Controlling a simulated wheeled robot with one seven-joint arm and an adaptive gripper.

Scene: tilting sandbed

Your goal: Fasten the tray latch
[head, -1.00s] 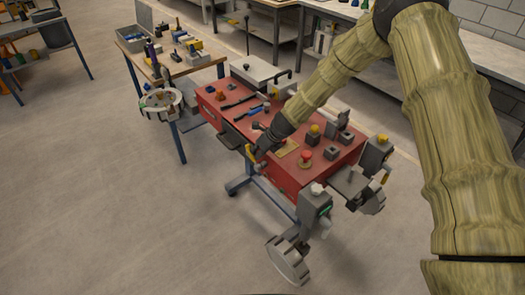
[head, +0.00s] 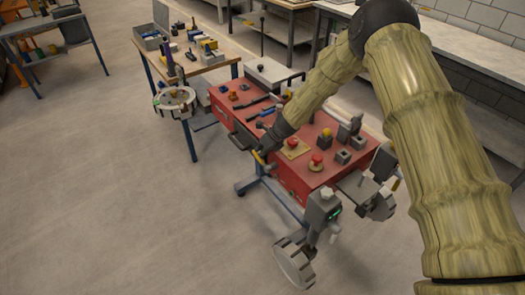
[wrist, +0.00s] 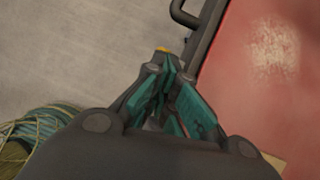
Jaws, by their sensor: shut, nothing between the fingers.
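The red cart (head: 308,178) stands in the middle of the head view. My gripper (head: 266,155) is low at its front long side, shut and empty. In the wrist view the teal fingers of my gripper (wrist: 163,62) are together. A small yellow piece (wrist: 162,49) shows just beyond the fingertips; I cannot tell if they touch it. A dark bar handle (wrist: 200,38) runs along the edge of the red surface (wrist: 258,65), right of the fingers. A dark ledge, perhaps the tray (head: 239,141), juts from the cart's front, left of my gripper. I cannot make out the latch for certain.
Red buttons (head: 317,160) and small blocks stand on the cart top. A grey device with a round disc (head: 295,263) stands at its near end. A workbench (head: 200,66) with tools is behind left. The floor (head: 120,220) at left is clear.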

